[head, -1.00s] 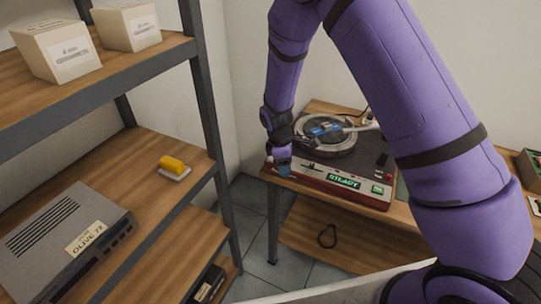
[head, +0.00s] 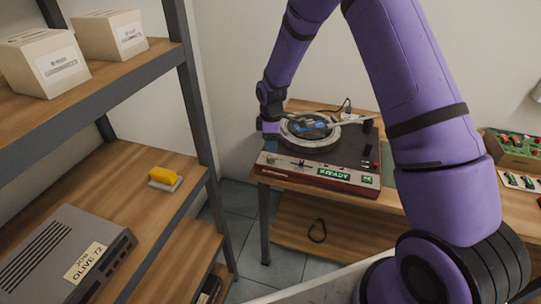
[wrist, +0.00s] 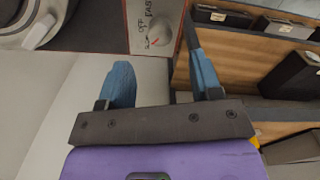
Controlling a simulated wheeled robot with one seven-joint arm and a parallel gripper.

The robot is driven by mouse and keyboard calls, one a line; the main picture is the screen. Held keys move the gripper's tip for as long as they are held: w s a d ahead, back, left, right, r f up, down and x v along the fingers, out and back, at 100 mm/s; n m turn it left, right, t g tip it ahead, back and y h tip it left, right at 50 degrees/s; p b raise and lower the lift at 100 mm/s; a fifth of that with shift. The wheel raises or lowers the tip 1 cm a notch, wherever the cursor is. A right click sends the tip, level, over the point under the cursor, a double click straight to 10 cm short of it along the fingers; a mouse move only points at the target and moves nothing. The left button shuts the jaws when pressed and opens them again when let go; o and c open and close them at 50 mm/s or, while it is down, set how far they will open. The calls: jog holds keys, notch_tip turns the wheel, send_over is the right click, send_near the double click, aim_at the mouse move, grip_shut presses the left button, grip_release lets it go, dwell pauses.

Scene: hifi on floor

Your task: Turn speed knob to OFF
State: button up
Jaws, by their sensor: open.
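The speed knob (wrist: 160,37) is a small pale round knob with a red mark, on a light panel in the wrist view. OFF and FAST are printed beside it; I cannot tell surely which label the mark points to. The turntable (head: 350,150) stands on the wooden table, with a dark top, a round platter and a red front with a green lit sign. My gripper (wrist: 162,72) is open and empty, its two blue fingers apart with the knob beyond the gap, not touched. In the head view my gripper (head: 270,128) is at the turntable's left side, its fingertips hard to see.
A metal-framed shelf on the left holds pale boxes (head: 60,68), a yellow sponge-like block (head: 165,176) and a grey device (head: 65,255). A box with green and red parts (head: 515,148) stands at right.

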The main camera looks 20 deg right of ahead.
aim_at(271, 156)
notch_tip(271, 156, down, 7)
jog(key=shift+r, duration=0.15)
jog(key=shift+c, duration=0.4)
jog(key=c, duration=0.8)
jog(key=shift+c, duration=0.2)
jog(key=shift+m, duration=0.3)
jog(key=m, duration=0.4)
jog(key=shift+m, duration=2.5)
